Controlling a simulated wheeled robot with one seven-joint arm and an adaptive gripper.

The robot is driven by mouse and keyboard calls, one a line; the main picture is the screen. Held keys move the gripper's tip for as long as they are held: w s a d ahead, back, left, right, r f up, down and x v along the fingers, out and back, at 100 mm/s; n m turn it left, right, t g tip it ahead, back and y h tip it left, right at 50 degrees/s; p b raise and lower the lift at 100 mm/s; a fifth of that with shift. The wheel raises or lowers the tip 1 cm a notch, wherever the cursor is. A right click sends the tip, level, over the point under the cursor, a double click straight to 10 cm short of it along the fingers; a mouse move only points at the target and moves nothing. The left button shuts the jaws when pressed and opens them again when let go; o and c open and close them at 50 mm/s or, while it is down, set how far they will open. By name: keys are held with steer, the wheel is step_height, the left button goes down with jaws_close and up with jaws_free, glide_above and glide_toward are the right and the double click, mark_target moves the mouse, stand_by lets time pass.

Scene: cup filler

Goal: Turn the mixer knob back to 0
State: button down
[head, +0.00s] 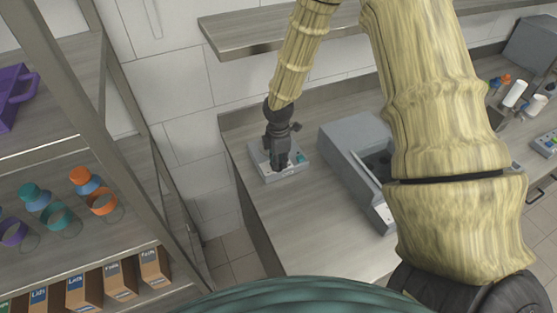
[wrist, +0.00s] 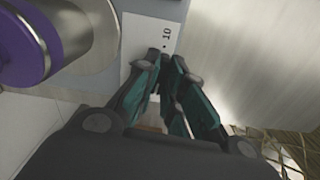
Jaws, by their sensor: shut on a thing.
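The mixer box (head: 262,166) is a small grey unit with a pale top at the left end of the counter. My gripper (head: 281,165) points down onto its top. In the wrist view, my gripper (wrist: 172,65) has its two dark fingers with teal pads drawn close together at a white dial panel (wrist: 166,32). The panel carries the mark "10" and small dots just past the fingertips. My gripper is shut on the mixer knob, which the fingers hide, so its angle cannot be read.
A purple-ringed metal cylinder (wrist: 70,38) is close left of the fingers in the wrist view. A larger grey machine (head: 352,150) stands right of the mixer. A wall shelf (head: 270,28) hangs above. A rack with cups and lid boxes (head: 118,280) is at left.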

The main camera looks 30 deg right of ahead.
steer(key=shift+n, duration=0.5)
steer(key=c, duration=1.5)
jaws_free()
steer(key=shift+r, duration=6)
steer(key=shift+f, duration=0.1)
